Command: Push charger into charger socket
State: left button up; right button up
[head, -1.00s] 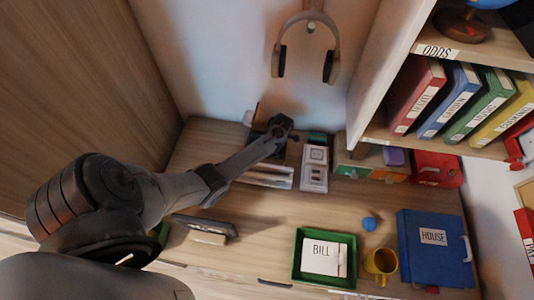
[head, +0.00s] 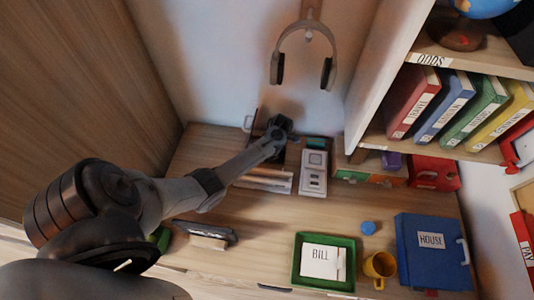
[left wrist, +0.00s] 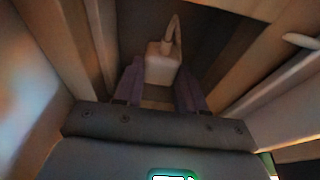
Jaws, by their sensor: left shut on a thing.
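My left gripper (head: 279,126) reaches over the back of the desk, beside a dark upright object. In the left wrist view its two fingers (left wrist: 161,92) are shut on a small white charger (left wrist: 163,66) with a pale cord looping up from it. The charger is hidden behind the gripper in the head view. A white socket strip (head: 313,173) lies on the desk just right of the gripper; I take it to be the charger socket. The charger and the strip are apart as far as I can see. My right gripper is not in view.
Paper stacks (head: 264,180) lie under my left forearm. A green tray (head: 297,262) with a bill, a yellow mug (head: 380,266) and a blue binder (head: 432,272) sit in front. Headphones (head: 330,72) hang on the wall.

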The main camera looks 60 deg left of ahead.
pick_arm(q)
notch_tip(320, 180, up, 7)
jog(key=shift+r+p, duration=0.1)
jog(key=shift+p, duration=0.75)
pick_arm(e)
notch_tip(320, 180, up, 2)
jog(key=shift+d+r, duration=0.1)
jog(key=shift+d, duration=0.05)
